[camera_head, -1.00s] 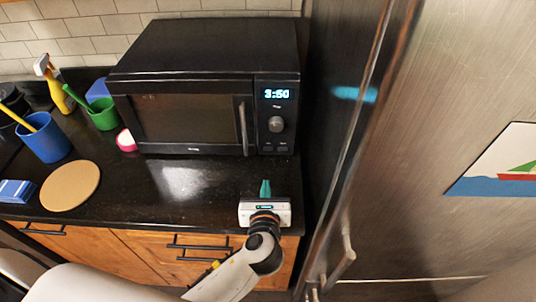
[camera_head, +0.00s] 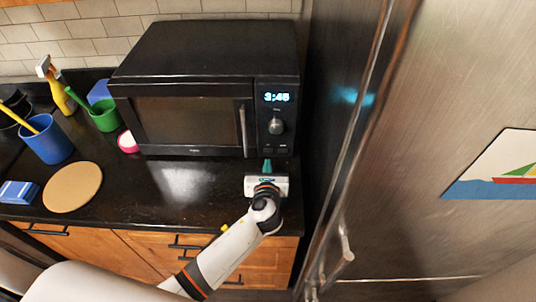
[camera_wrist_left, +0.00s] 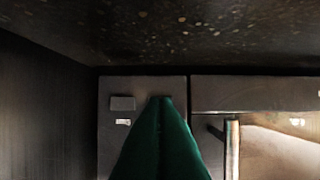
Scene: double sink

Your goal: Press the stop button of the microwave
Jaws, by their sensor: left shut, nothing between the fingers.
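The black microwave (camera_head: 190,80) stands on the dark counter, door closed, its lit display (camera_head: 276,97) reading about 3:45. Below the display are a round knob (camera_head: 276,126) and two small buttons (camera_head: 283,150) at the panel's bottom; their labels are unreadable. My left gripper (camera_head: 267,164) is shut and empty, its green fingers pointing at the panel's lower edge. In the left wrist view, upside down, the gripper tip (camera_wrist_left: 160,99) overlaps one button and hides most of it; the other button (camera_wrist_left: 122,103) shows beside it. Contact cannot be told. My right gripper is not in view.
A tall metal fridge (camera_head: 450,100) stands close to the right of the microwave. On the counter at left are a round board (camera_head: 73,187), a blue cup (camera_head: 47,140), a green cup (camera_head: 105,118) and a yellow spray bottle (camera_head: 59,95). The counter before the microwave is clear.

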